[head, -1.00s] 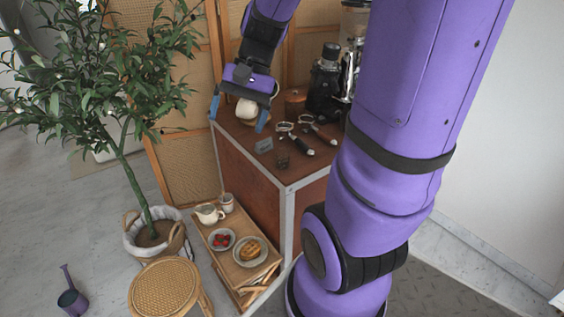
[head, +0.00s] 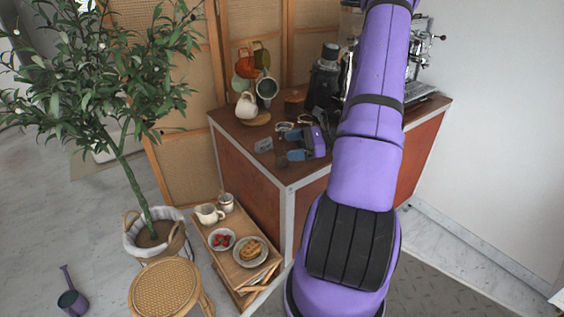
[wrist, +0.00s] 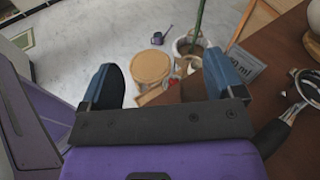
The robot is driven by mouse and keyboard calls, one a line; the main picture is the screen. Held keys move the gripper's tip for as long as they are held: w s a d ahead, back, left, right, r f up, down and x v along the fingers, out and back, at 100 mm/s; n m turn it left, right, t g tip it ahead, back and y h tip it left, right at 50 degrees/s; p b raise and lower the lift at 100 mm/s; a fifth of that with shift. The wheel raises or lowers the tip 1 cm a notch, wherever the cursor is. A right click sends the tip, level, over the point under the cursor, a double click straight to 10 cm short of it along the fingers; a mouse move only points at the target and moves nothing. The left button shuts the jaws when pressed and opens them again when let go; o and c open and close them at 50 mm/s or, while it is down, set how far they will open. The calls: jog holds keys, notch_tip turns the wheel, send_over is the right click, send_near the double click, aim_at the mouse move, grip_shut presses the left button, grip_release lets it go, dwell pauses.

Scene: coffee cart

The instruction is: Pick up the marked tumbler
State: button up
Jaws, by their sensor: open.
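The tumbler is not clear there.
Hanging mugs (head: 266,88) are behind. A low shelf (head: 222,262) with plates stands left.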

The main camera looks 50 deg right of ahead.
aim_at(282, 152)
jog(key=s+d+f+m+t+h, duration=0.4)
jog(key=d+f+m+t, duration=0.1)
jog(key=d+f+m, duration=0.15)
jog(key=shift+n, duration=0.25)
jog(key=x, duration=0.5)
jog(key=shift+w+a+f, duration=0.3)
jog(key=shift+f, duration=0.1)
jog(key=x, duration=0.4)
jog(key=shift+a+r, duration=0.25)
jog(key=shift+r, duration=0.15)
jog(key=shift+w+a, duration=0.15)
jog(key=shift+w, duration=0.4)
jog(key=c, duration=1)
